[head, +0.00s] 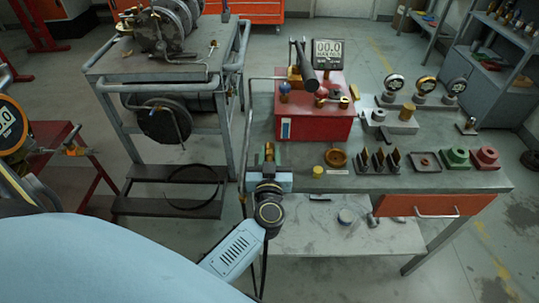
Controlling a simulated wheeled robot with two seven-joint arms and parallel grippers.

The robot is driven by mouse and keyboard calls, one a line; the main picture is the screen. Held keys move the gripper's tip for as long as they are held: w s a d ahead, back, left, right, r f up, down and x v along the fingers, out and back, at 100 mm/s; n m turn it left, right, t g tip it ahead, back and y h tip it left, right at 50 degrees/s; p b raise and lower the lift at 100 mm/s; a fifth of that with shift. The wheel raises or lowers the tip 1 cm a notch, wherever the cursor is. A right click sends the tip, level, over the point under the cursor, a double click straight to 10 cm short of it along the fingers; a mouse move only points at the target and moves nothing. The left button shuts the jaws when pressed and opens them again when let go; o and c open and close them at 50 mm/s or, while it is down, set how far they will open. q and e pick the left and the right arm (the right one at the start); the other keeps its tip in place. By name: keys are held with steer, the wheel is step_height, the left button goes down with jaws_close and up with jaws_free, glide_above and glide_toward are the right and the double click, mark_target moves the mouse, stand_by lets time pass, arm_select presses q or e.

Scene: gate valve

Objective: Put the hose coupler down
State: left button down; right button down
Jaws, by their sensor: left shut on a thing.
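My left gripper (268,168) is over the front left corner of the grey workbench (420,180). Its arm comes up from the lower left. It is shut on a small brass piece (268,151), which looks like the hose coupler; the wrist and gripper body hide much of it. I cannot tell whether the piece touches the bench top. My right gripper is not in view.
A red box (315,124) with a digital display (328,52) stands behind the gripper. A yellow cap (318,172), a brown ring (337,159) and a dark finned rack (378,161) are to the right. A grey cart (150,66) is left.

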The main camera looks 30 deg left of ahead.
arm_select(q)
steer(key=c, duration=1.2)
jaws_free()
steer(key=shift+s+d+f, duration=0.1)
steer(key=shift+s+f, duration=0.05)
steer(key=shift+f, duration=0.55)
steer(key=shift+o, duration=0.2)
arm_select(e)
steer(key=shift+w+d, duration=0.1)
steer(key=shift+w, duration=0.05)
arm_select(q)
steer(key=shift+s+a, duration=0.1)
steer(key=shift+a, duration=0.1)
steer(key=shift+r, duration=0.7)
steer(key=p+v, duration=0.2)
steer(key=v, duration=0.9)
steer(key=shift+s+d+r, duration=0.25)
steer(key=shift+d, duration=0.1)
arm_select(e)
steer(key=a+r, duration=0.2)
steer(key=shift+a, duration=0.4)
